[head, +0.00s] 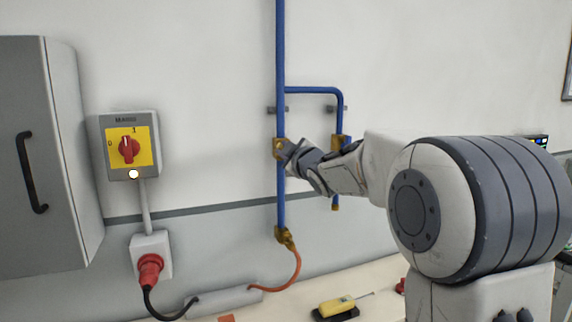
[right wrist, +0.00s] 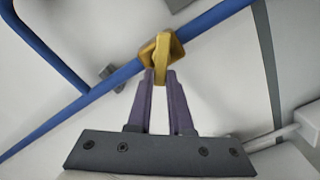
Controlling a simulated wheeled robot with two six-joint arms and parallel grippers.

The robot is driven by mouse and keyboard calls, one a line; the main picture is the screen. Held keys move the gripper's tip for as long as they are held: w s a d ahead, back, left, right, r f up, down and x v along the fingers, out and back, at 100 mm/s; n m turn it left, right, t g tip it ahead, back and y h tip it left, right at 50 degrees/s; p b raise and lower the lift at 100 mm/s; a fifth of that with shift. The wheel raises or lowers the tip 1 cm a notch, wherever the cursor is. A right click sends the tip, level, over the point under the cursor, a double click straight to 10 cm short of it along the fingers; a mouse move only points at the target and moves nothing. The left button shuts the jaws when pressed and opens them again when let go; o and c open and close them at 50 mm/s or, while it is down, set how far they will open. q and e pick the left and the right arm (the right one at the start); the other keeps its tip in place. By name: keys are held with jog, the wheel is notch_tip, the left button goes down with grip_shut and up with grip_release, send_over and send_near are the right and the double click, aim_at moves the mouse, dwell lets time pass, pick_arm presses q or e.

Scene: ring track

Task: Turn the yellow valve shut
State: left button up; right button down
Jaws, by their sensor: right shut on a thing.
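The yellow valve (head: 279,148) is a brass-yellow body on the vertical blue pipe. In the right wrist view its yellow handle (right wrist: 162,58) stands out from the body, at an angle to the pipe; I cannot tell its exact turn. My right gripper (head: 288,152) reaches it from the right. In the right wrist view the fingertips of my right gripper (right wrist: 161,75) are shut on the handle's near end. In the head view the gripper hides part of the valve. My left gripper is in neither view.
A blue branch pipe (head: 343,110) with another brass fitting (head: 339,143) runs close to my right arm. A grey switch box (head: 112,165) with a red knob and a grey cabinet (head: 62,80) are at left. A yellow meter (head: 337,306) lies on the surface below.

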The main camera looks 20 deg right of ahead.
jog(key=shift+a+f+n+b, duration=0.1)
jog(key=shift+f+n+b, duration=0.1)
jog(key=shift+n+b, duration=0.9)
jog(key=shift+a+f+n+b, duration=0.1)
jog(key=shift+f+n+b, duration=0.15)
jog(key=shift+n+b, duration=0.8)
jog(key=shift+a+f+n+b, duration=0.15)
jog(key=shift+n+b, duration=0.45)
jog(key=shift+n, duration=0.95)
jog(key=shift+d, duration=0.1)
jog(key=c, duration=0.8)
grip_release()
jog(key=s, duration=1)
jog(key=shift+s+d, duration=0.2)
jog(key=shift+s, duration=0.05)
